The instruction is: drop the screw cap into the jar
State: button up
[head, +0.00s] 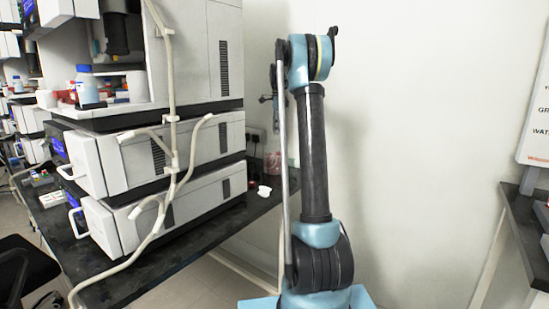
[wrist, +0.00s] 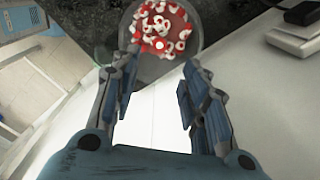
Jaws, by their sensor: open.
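In the wrist view, a round clear jar (wrist: 180,72) holds a heap of red and white pieces (wrist: 160,28). I cannot single out one piece there as the screw cap. My gripper (wrist: 156,82) is open, with nothing visible between its fingers. The jar lies just past the fingertips in the picture, near the top middle. In the head view, a small pinkish jar (head: 272,163) stands at the bench's far end by the wall. My gripper is small and dark there, left of my arm's top.
The dark bench (head: 195,238) carries stacked white instruments (head: 120,160) with hoses hanging down their front. A small white object (head: 264,190) lies near the bench's right end. In the wrist view, pale and dark boxes (wrist: 295,38) are at the upper right.

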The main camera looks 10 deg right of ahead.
notch_tip(320, 180, up, 10)
dwell(0.5)
jog(key=shift+r, duration=0.1)
jog(key=s+a+f+n, duration=0.1)
jog(key=s+f+n, duration=0.15)
jog(key=s, duration=0.75)
jog(key=s+f+n+t, duration=0.15)
jog(key=s+n, duration=0.25)
jog(key=s, duration=0.5)
jog(key=s+a+f+n+g, duration=0.1)
jog(key=s+f+n, duration=0.2)
jog(key=s, duration=0.7)
jog(key=s+f+n+t, duration=0.1)
jog(key=s+f+n, duration=0.8)
jog(key=s+f, duration=1.6)
jog(key=shift+s+a+f+t, duration=0.35)
jog(key=shift+s, duration=0.25)
jog(key=shift+n, duration=0.25)
